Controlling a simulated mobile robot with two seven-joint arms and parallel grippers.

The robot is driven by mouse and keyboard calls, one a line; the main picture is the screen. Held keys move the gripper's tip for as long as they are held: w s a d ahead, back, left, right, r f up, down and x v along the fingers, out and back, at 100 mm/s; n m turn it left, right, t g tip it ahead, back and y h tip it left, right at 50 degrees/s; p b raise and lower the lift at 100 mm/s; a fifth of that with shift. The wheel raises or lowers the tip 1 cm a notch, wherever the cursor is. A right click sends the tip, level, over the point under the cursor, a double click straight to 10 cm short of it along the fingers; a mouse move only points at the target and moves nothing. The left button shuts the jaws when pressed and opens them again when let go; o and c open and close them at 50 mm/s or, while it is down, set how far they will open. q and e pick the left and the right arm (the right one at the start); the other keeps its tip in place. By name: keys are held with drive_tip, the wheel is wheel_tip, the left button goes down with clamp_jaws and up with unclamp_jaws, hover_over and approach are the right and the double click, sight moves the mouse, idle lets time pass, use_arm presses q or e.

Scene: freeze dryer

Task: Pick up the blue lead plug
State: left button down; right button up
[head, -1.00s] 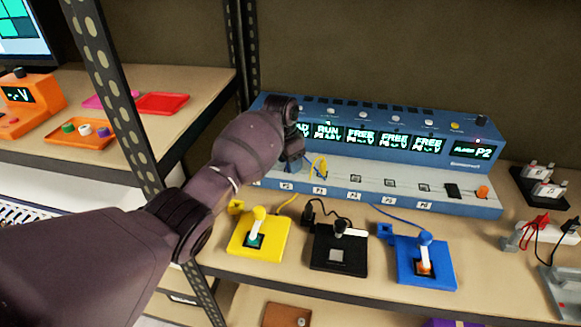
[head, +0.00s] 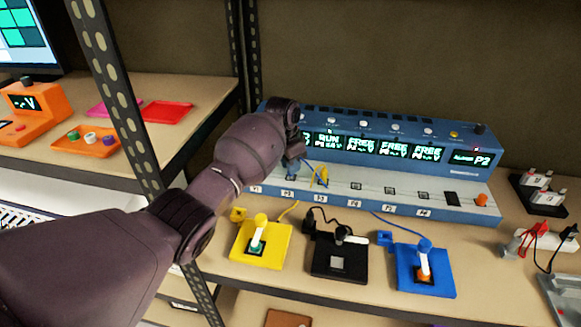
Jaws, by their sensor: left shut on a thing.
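My left gripper (head: 293,172) is at the left end of the blue console's port ledge, beside a yellow plug (head: 321,178). My right gripper is not in view.
The blue console (head: 400,135) has lit displays and a row of ports. A yellow stand (head: 272,250) and a black stand (head: 325,262) are on the bench in front. A dark shelf post (head: 115,95) stands left. Red and black clips (head: 525,240) lie at right.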

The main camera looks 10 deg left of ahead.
use_arm(q)
wheel_tip(320, 180, up, 6)
drive_tip(key=shift+f+p, duration=0.1)
drive_tip(key=shift+p, duration=0.85)
wheel_tip(320, 180, up, 13)
drive_tip(key=p, duration=0.7)
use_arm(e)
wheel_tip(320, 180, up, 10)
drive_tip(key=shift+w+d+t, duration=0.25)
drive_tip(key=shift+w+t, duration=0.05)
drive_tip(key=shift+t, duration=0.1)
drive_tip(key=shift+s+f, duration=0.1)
use_arm(q)
wheel_tip(320, 180, down, 8)
drive_tip(key=b, duration=0.2)
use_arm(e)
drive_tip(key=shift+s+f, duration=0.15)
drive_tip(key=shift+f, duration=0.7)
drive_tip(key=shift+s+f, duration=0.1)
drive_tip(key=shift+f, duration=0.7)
